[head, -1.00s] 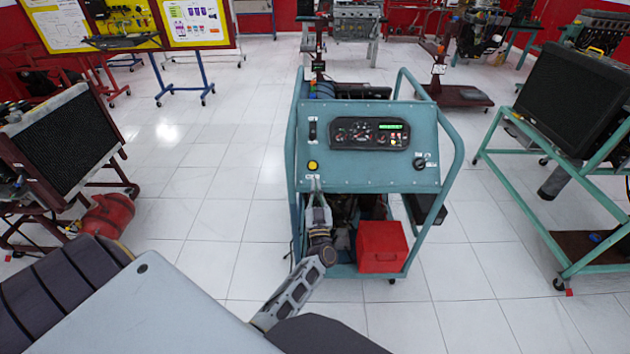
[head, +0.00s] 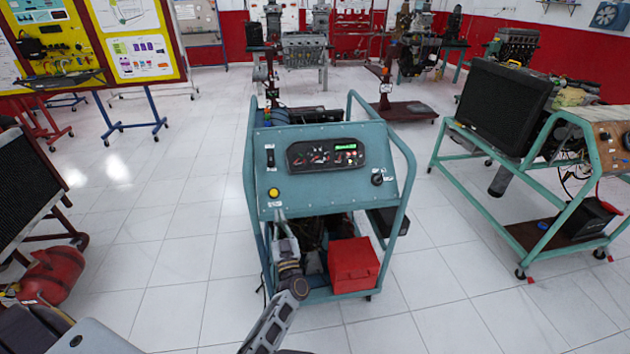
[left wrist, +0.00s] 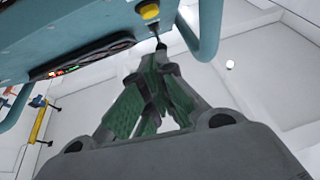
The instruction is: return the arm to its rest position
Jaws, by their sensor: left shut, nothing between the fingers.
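My left gripper (head: 281,215) is in front of the lower left part of the blue control panel (head: 330,193), just below the yellow button (head: 273,193). Its fingers are shut and empty, pointing up at the panel's lower edge. In the left wrist view the green-padded fingers (left wrist: 158,50) meet at their tips close to the panel underside, with the yellow button (left wrist: 148,11) just above them. I cannot tell whether the tips touch the panel. My left arm comes up from the bottom of the head view. My right gripper is not in view.
The panel sits on a wheeled blue frame (head: 404,165) with a red box (head: 353,266) low inside it. A green-framed engine stand (head: 460,168) is at the right. The tiled floor between is clear.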

